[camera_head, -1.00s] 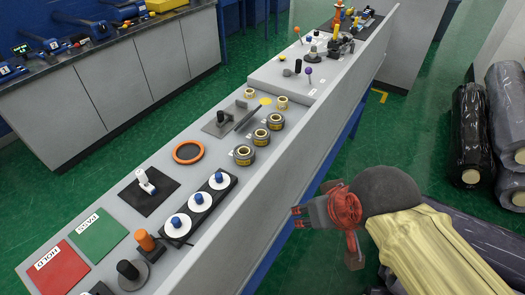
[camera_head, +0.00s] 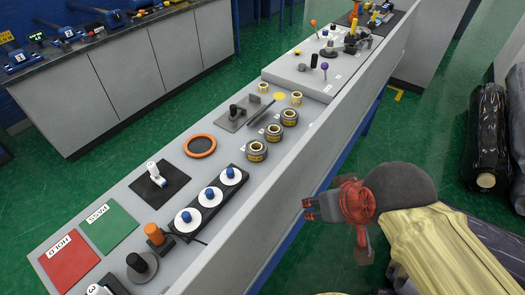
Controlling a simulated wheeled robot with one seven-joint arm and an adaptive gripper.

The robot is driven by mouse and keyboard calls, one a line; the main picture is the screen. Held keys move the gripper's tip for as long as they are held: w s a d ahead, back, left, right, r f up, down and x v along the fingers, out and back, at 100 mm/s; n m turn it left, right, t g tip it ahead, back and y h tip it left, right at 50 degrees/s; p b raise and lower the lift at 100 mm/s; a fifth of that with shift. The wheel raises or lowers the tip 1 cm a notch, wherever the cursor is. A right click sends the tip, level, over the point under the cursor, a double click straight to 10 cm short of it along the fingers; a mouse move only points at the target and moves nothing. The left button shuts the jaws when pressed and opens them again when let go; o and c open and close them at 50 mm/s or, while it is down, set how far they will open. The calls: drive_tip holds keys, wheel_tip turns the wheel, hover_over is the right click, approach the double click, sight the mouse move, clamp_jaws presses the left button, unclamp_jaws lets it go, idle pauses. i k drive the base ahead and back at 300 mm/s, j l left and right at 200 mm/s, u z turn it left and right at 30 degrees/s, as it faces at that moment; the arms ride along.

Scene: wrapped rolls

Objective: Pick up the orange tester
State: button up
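An upright orange cylinder on a dark base (camera_head: 155,234) stands near the front end of the long grey bench, beside a black knob on a round grey disc (camera_head: 141,265). An orange ring (camera_head: 200,146) lies flat further up the bench. A thin stick with an orange ball top (camera_head: 313,23) stands at the far end. I cannot tell for sure which of these is the orange tester. My gripper (camera_head: 309,210) is to the right of the bench, beyond its side panel, apart from all of them.
The bench (camera_head: 240,235) also bears a red pad (camera_head: 69,263), a green pad (camera_head: 107,226), white discs with blue knobs (camera_head: 210,196) and several grey-and-yellow rolls (camera_head: 274,132). Green floor is clear between the bench and the side counter.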

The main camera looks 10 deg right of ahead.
sight(153, 231)
drive_tip(key=k+u, duration=0.15)
drive_tip(key=u, duration=1.35)
drive_tip(key=z, duration=1.25)
drive_tip(key=u, duration=1.25)
